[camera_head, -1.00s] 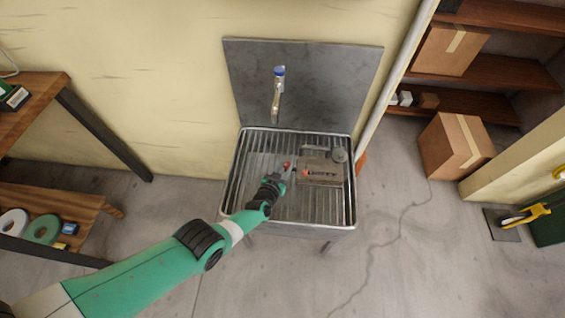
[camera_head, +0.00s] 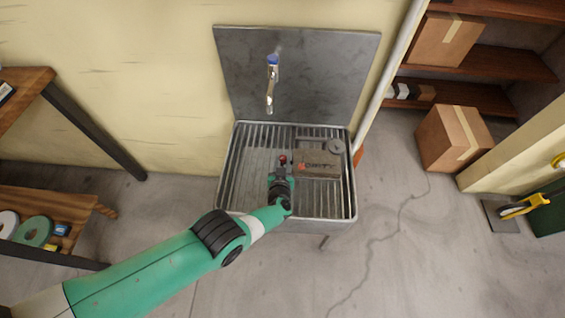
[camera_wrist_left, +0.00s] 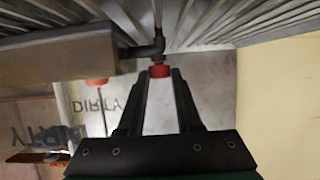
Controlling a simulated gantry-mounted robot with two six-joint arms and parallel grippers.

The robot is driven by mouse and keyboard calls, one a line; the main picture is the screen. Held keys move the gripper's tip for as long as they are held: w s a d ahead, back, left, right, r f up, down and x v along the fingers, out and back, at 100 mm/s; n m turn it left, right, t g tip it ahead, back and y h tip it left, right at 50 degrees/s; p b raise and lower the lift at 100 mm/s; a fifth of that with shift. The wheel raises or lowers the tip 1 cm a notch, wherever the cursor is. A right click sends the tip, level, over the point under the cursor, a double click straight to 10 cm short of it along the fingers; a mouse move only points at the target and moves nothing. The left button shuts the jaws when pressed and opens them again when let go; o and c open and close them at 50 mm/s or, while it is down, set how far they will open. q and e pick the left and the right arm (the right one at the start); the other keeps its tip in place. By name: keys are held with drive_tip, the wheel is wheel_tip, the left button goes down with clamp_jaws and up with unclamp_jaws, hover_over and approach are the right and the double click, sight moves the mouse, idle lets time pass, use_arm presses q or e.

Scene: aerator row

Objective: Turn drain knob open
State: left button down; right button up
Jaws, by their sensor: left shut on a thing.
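The red drain knob (camera_head: 283,159) sits at the left end of a grey metal box (camera_head: 318,164) marked "DIRTY", over the ribbed sink basin. In the left wrist view the red knob (camera_wrist_left: 160,71) is on a dark fitting at the box's end. My left gripper (camera_head: 282,171) reaches in from below and points at the back wall. Its two dark fingertips (camera_wrist_left: 161,77) are shut on the red knob. The fingers partly hide the knob. My right gripper is not in view.
A second red part (camera_wrist_left: 97,82) is on the box's underside. The sink (camera_head: 232,172) has raised rims and a tall backplate (camera_head: 330,75). A blue-topped tap (camera_head: 271,85) hangs above the basin. A pipe (camera_head: 390,75) runs along the right. The basin's left side is clear.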

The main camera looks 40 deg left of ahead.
use_arm(q)
drive_tip(key=c, duration=0.6)
unclamp_jaws()
drive_tip(key=shift+a, duration=0.1)
